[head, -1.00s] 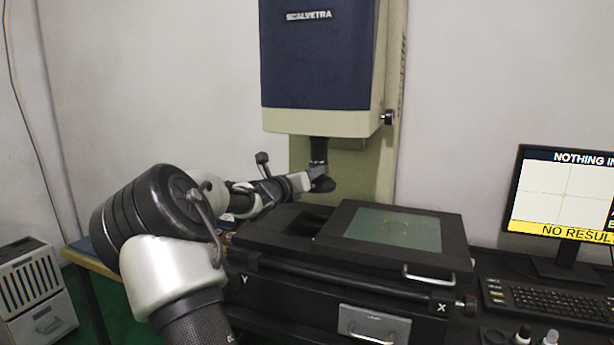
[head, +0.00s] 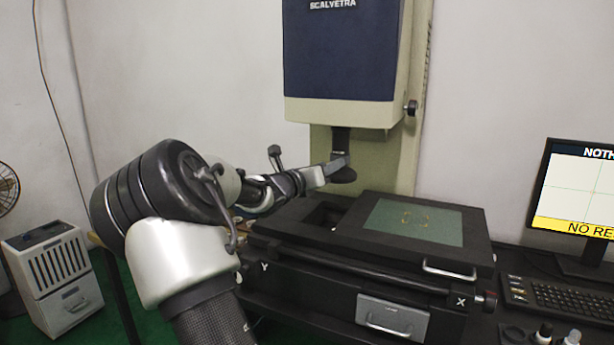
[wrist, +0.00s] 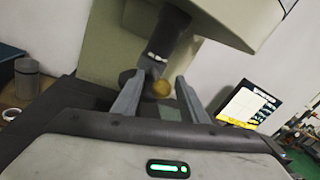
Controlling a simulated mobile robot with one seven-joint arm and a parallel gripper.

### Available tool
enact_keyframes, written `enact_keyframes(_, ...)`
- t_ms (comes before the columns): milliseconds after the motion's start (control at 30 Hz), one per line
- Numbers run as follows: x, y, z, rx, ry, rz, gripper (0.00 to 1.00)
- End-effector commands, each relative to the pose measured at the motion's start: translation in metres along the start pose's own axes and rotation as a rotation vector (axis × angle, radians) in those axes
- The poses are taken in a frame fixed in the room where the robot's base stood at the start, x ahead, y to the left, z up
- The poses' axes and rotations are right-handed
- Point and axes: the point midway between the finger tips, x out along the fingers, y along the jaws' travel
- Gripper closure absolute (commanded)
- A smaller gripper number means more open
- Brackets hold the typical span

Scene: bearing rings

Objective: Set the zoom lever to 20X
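The measuring machine (head: 340,60) stands against the wall with its dark lens barrel (head: 341,142) hanging below the head. My gripper (head: 335,170) is at the barrel's lower end in the head view. In the wrist view my gripper (wrist: 155,90) is open, its two fingers on either side of the knob. I cannot tell whether either finger touches it. Zoom markings are not readable.
Below the barrel is the black stage with a green glass plate (head: 385,217) bearing small yellowish rings (head: 416,218). A monitor (head: 580,195) and keyboard (head: 562,300) stand at the right. A side knob (head: 411,108) sticks out of the machine head.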

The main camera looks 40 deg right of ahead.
Motion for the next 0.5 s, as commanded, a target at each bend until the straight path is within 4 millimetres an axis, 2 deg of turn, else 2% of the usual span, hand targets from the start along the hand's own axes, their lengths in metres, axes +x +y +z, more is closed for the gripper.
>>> enact_keyframes(33, -0.015, 0.001, 0.002, 0.002, 0.002, 0.005, 0.61)
enact_keyframes(300, -0.081, -0.001, 0.002, 0.002, 0.001, 0.003, 0.61)
enact_keyframes(500, -0.117, -0.001, 0.001, 0.001, 0.002, 0.000, 0.61)
